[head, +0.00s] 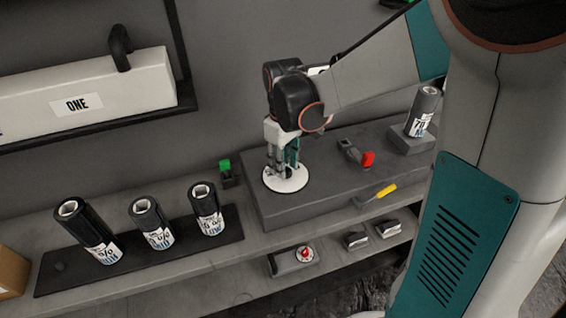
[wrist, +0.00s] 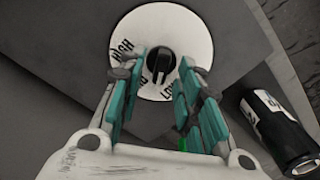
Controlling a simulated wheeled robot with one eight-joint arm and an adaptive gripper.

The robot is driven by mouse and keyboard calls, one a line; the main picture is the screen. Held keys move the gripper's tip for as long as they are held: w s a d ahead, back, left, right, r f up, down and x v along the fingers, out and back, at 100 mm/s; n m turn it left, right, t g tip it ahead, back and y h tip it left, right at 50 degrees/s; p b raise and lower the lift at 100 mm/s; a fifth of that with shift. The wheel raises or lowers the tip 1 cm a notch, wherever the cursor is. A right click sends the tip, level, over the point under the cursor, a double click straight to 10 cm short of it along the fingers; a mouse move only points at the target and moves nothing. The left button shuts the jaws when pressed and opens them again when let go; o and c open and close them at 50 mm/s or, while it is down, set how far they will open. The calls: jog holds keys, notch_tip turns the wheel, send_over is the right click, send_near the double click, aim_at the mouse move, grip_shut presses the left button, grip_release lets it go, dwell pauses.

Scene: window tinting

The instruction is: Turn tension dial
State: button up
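The tension dial is a round white plate (head: 299,183) on the raised grey block, with a black knob at its centre. In the wrist view the dial plate (wrist: 205,30) shows the words HIGH and LOW, and its black knob (wrist: 160,62) shows beyond my fingertips. My gripper (head: 283,168) points down over the dial in the head view and hides the knob there. In the wrist view my gripper (wrist: 171,62) has its teal fingers apart. The left fingertip looks close to the knob and a gap shows at the right; contact cannot be told.
The raised grey block (head: 330,200) also bears a red-handled lever (head: 367,159) and a black roll (head: 422,110). A green-tipped switch (head: 225,170) stands left of it. Several black rolls stand on a dark strip (head: 75,280). A small red knob (head: 304,253) sits on the lower front edge.

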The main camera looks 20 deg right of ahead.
grip_shut()
jog(key=shift+m, duration=0.4)
jog(key=shift+w+d+m+p, duration=0.15)
jog(key=shift+m+p, duration=0.6)
jog(key=shift+m, duration=1.75)
grip_release()
